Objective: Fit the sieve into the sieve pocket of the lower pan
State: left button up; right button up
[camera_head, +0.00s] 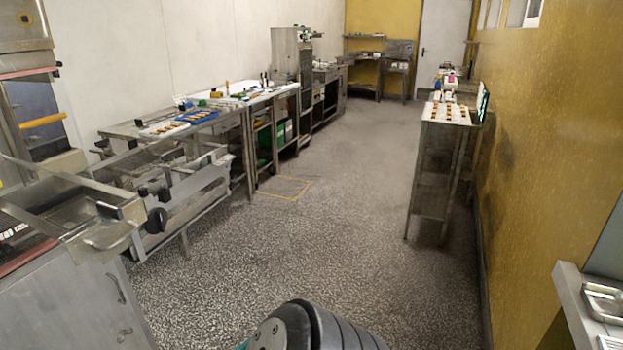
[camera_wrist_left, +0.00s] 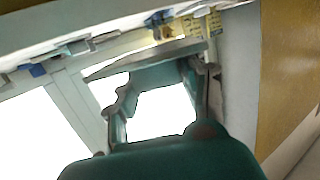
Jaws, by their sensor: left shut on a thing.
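In the left wrist view, my left gripper (camera_wrist_left: 165,68) is shut on a flat grey piece (camera_wrist_left: 140,62) that lies across its fingertips. I take this piece for the sieve; it shows nearly edge-on and its mesh cannot be made out. In the head view a steel pan-like frame (camera_head: 112,240) with a handle sits at the left, on the enrober side above a grey cabinet. It may be the lower pan; its sieve pocket cannot be made out. The left gripper is out of the head view, and my right gripper is in neither view.
A long workbench (camera_head: 190,128) with trays and tools runs along the left wall. A narrow steel stand (camera_head: 437,165) holding a tray of small brown pieces is at the right. A grey counter (camera_head: 572,300) edges in at lower right. The speckled floor (camera_head: 300,240) between is clear.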

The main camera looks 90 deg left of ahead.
aim_at(70, 219)
jog(key=l+u, duration=0.15)
jog(key=u, duration=3.95)
jog(key=k+j+z, duration=0.15)
jog(key=j+z, duration=0.25)
jog(key=k+j+z, duration=0.15)
jog(key=z, duration=4.4)
